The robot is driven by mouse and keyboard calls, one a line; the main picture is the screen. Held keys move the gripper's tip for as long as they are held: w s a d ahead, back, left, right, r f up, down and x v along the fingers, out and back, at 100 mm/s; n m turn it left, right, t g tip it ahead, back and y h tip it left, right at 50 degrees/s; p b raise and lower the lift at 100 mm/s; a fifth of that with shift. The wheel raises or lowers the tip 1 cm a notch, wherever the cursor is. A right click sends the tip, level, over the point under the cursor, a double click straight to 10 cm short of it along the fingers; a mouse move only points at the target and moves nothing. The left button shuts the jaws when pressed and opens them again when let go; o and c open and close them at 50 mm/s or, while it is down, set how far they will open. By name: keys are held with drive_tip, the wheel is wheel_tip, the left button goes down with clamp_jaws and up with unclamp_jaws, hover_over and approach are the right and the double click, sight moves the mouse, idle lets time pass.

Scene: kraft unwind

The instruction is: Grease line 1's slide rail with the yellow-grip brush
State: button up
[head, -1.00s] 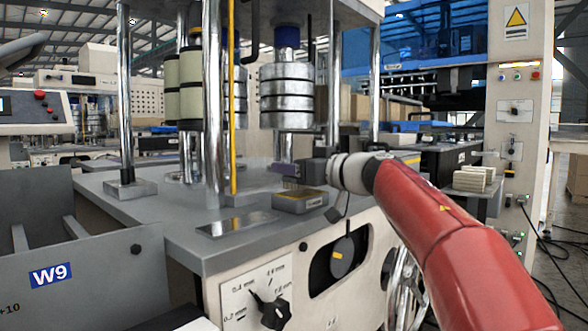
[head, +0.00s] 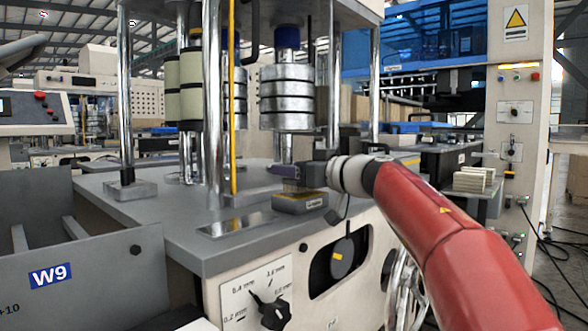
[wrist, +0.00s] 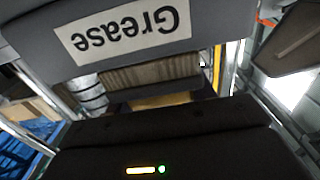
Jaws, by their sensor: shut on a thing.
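My gripper (head: 290,172) is shut on the brush and holds it low over the machine's grey table. The brush's bristles (wrist: 150,73) point down into or onto the small grey grease box (head: 300,206); I cannot tell how deep they reach. The box's "Grease" label shows upside down in the wrist view (wrist: 125,28). A yellow-tan part (wrist: 160,100) shows between bristles and gripper; I cannot tell whether it is the brush's grip. Most of the handle is hidden. A flat shiny plate (head: 237,223) lies left of the box; I cannot tell if it is the slide rail.
Chrome columns (head: 213,110) and a thin yellow rod (head: 232,100) stand behind and left of the gripper. A dial (head: 275,313) is on the front panel. The table's front left is clear.

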drive_tip(key=shift+f, duration=0.4)
drive_tip(key=shift+f+p, duration=0.25)
drive_tip(key=shift+p, duration=0.15)
idle(2.3)
wheel_tip(320, 180, up, 5)
drive_tip(key=p, duration=0.5)
drive_tip(key=shift+p, duration=0.3)
drive_tip(key=shift+r, duration=1.25)
